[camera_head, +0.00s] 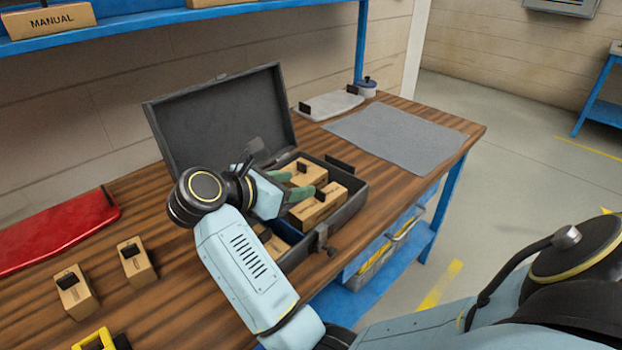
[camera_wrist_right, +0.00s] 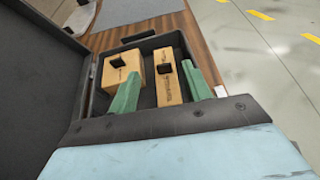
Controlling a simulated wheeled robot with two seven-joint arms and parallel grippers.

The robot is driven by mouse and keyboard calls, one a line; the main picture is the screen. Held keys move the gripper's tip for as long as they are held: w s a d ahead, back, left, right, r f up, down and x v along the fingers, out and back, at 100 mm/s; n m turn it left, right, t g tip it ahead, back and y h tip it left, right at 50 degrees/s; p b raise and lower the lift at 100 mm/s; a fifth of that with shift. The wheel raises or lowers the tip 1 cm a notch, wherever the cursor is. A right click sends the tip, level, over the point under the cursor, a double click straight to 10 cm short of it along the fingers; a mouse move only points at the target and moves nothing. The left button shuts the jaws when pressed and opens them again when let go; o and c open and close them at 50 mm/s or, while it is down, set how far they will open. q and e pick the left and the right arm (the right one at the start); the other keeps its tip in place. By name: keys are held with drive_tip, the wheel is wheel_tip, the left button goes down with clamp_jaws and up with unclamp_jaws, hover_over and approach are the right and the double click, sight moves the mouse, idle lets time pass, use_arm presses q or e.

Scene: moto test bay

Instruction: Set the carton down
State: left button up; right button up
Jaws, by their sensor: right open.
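An open black case (camera_head: 349,205) stands on the wooden workbench, its lid raised at the back. My right gripper (camera_head: 300,185) is open inside the case, low among the cartons. In the right wrist view its green fingers (camera_wrist_right: 160,72) stand apart with the narrower carton between them; the left finger partly covers the wider carton. Contact cannot be told. My left gripper is out of view.
A grey mat (camera_head: 398,135) lies bare at the right. A grey tray (camera_head: 331,105) and a lidded pot (camera_head: 367,88) stand behind it. A blue shelf (camera_head: 180,22) hangs above.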

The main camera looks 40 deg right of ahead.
drive_tip(key=shift+v, duration=1.85)
